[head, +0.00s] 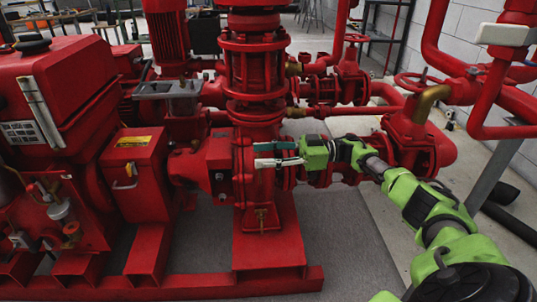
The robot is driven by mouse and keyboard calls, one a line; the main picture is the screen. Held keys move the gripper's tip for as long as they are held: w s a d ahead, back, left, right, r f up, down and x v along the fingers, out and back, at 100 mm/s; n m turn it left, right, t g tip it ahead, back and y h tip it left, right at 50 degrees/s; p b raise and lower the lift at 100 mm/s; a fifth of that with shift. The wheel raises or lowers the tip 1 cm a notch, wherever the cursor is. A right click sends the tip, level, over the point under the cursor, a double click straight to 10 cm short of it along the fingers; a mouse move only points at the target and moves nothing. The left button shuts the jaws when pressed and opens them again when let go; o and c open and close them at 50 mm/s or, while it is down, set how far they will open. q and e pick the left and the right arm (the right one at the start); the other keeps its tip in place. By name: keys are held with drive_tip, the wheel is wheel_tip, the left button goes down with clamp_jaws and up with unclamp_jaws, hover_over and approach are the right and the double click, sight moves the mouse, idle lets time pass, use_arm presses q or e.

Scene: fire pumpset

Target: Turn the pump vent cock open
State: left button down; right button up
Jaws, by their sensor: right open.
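The red pump casing (220,160) stands at the middle of the head view, with a round flange on its right side. My right gripper (257,155) reaches in from the right and is level with this flange. Its two fingers, one dark teal above and one pale below, point left and are apart. I see nothing held between them. A small brass fitting (262,215) sits low on the casing, below the gripper. I cannot tell whether it is the vent cock; no cock handle is clear at the fingers. My left gripper is out of view.
A red valve with a handwheel (418,82) and thick red pipes stand right of the pump, close to my right arm. A red box with a yellow label (133,175) stands at left. The grey floor (350,240) at front right is clear.

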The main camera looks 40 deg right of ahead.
drive_tip(key=v, duration=1.2)
drive_tip(key=shift+f, duration=0.1)
